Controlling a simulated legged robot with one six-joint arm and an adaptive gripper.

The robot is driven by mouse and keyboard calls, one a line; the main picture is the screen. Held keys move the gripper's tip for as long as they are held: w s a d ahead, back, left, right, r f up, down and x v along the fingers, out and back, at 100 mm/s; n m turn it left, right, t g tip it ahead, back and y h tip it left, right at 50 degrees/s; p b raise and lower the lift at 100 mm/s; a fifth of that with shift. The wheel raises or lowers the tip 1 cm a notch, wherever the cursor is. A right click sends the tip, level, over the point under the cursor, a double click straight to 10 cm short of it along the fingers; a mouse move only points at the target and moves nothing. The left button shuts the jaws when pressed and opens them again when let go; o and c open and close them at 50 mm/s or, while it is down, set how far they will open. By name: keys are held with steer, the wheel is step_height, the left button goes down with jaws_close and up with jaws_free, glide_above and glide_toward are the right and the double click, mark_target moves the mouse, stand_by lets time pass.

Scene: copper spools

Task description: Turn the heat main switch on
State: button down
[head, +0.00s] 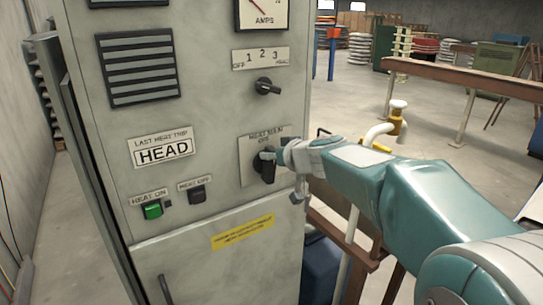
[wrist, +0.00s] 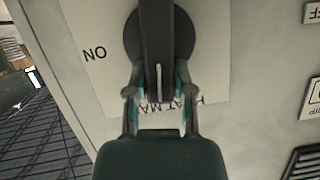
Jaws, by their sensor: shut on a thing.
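The heat main switch (head: 264,167) is a dark rotary knob on a pale plate (head: 247,150) marked HEAT MAIN and OFF, on the grey cabinet's front. In the wrist view its dark handle (wrist: 156,35) stands upright in the picture, with a white pointer line towards the upside-down HEAT MAIN lettering. That is the OFF side. ON lettering, upside down, shows left of the knob there. My gripper (wrist: 157,92) has one finger on each side of the handle and is shut on it. In the head view my gripper (head: 278,157) reaches the knob from the right and hides part of the plate.
The cabinet (head: 214,100) also carries a smaller selector knob (head: 267,87), a green HEAT ON button (head: 152,210), a dark HEAT OFF button (head: 197,194) and a sign reading HEAD (head: 164,152). Yellow-and-white piping (head: 385,130) and a brown beam (head: 455,78) stand behind my arm.

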steer(key=m, duration=0.1)
steer(key=f+m+y, duration=0.1)
steer(key=shift+w+d+m+g+y, duration=0.3)
steer(key=shift+d+g, duration=0.05)
steer(key=shift+g, duration=0.05)
steer(key=shift+w+d+f+m+y, duration=0.15)
steer(key=shift+f+m+y, duration=0.25)
steer(key=shift+m+y, duration=0.85)
steer(key=shift+w+d+f+m+y, duration=0.15)
steer(key=shift+f+m+y, duration=0.3)
steer(key=shift+m, duration=1.55)
steer(key=shift+w+d+f+m+y, duration=0.1)
steer(key=shift+d+f+m+y, duration=0.15)
steer(key=shift+m+y, duration=1.05)
steer(key=shift+m+h, duration=0.4)
steer(key=shift+m, duration=0.05)
steer(key=shift+c, duration=2.4)
jaws_free()
steer(key=shift+a, duration=0.1)
steer(key=shift+w+a, duration=0.2)
steer(key=shift+a, duration=0.1)
steer(key=shift+s+d, duration=0.1)
steer(key=shift+d, duration=0.35)
